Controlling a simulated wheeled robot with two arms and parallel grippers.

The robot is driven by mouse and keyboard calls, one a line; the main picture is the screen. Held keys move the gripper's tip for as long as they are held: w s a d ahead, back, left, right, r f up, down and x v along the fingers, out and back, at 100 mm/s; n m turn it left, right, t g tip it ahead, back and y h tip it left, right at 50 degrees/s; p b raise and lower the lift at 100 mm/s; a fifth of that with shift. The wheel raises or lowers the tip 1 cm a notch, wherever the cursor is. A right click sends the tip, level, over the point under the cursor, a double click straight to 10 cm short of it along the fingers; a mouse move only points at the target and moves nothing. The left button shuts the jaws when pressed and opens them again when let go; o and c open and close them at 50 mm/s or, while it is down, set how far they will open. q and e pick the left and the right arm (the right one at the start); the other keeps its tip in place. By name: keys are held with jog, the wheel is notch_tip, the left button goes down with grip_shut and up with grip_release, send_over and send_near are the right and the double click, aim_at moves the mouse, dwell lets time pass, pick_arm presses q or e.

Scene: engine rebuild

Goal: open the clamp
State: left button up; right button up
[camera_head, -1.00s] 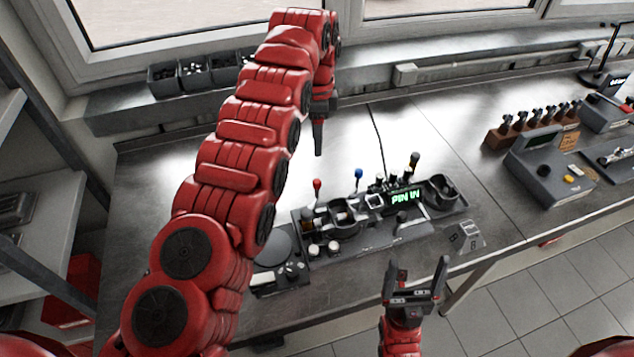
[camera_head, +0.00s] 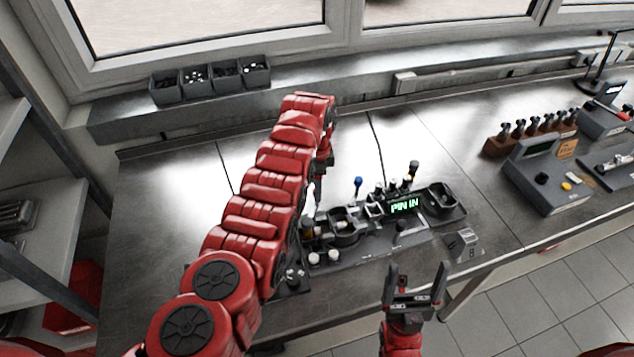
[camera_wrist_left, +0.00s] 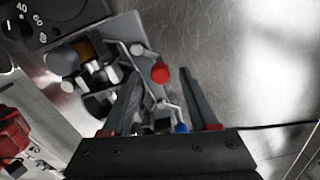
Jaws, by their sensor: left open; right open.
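The clamp fixture (camera_head: 375,240) sits on the bench with a lit "PIN IN" display (camera_head: 404,206). A lever with a blue knob (camera_head: 358,182) stands upright on it; the blue knob (camera_wrist_left: 181,127) also shows in the left wrist view. A lever with a red knob (camera_wrist_left: 160,72) lies between the open fingers of my left gripper (camera_wrist_left: 163,78) in the wrist view; contact cannot be told. In the head view my left gripper (camera_head: 319,190) hides the red knob. My right gripper (camera_head: 418,270) is open and empty in front of the bench edge.
Small bins (camera_head: 210,80) stand on the back ledge. A grey box with a yellow button (camera_head: 545,180) and a rack of dark-handled tools (camera_head: 530,130) are at the right. A small grey block (camera_head: 462,243) is near the front edge. The bench behind the fixture is clear.

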pick_arm(q)
jog(key=shift+f, duration=0.35)
jog(key=shift+c, duration=0.2)
grip_shut()
